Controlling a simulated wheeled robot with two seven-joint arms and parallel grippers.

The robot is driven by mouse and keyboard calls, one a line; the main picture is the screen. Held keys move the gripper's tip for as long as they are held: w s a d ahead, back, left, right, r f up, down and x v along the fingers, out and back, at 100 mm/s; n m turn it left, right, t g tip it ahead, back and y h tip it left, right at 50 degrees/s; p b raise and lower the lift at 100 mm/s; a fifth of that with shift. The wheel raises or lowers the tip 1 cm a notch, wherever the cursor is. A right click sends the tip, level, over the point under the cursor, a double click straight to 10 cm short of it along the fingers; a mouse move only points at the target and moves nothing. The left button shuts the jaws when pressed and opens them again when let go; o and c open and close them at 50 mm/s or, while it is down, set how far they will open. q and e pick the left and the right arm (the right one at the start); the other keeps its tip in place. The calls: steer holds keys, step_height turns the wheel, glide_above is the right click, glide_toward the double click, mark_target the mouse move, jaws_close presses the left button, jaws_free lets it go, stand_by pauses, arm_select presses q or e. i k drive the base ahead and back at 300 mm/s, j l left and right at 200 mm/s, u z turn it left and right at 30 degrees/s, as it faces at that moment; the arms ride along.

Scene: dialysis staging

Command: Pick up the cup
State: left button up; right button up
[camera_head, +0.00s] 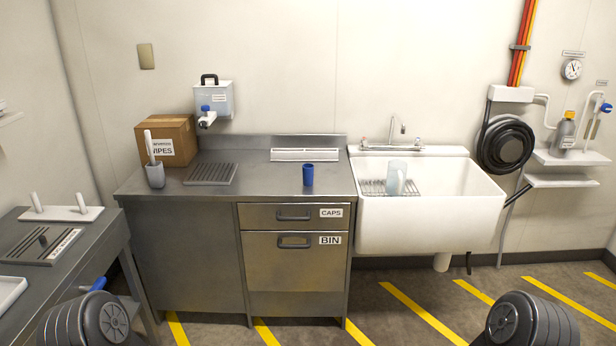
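A small blue cup (308,175) stands upright on the steel counter (255,184), right of its middle and close to the front edge. Nothing touches it or hides it. Neither of my grippers can be made out in the head view. Only dark rounded parts, which look like my own arms, show at the bottom left and bottom right corners, well short of the counter.
Left of the cup are a drain grate (211,174), a grey holder (155,177) with a white handle, and a cardboard box (166,141). A white sink (430,222) with a translucent jug (396,177) adjoins on the right. A side table (92,240) stands left.

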mark_target(308, 175)
steer(key=i+l+z, duration=0.2)
steer(key=i+l, duration=0.25)
steer(key=i+l+z, duration=0.2)
steer(key=i+l, duration=0.15)
steer(key=i+l+z, duration=0.2)
steer(key=i, duration=0.4)
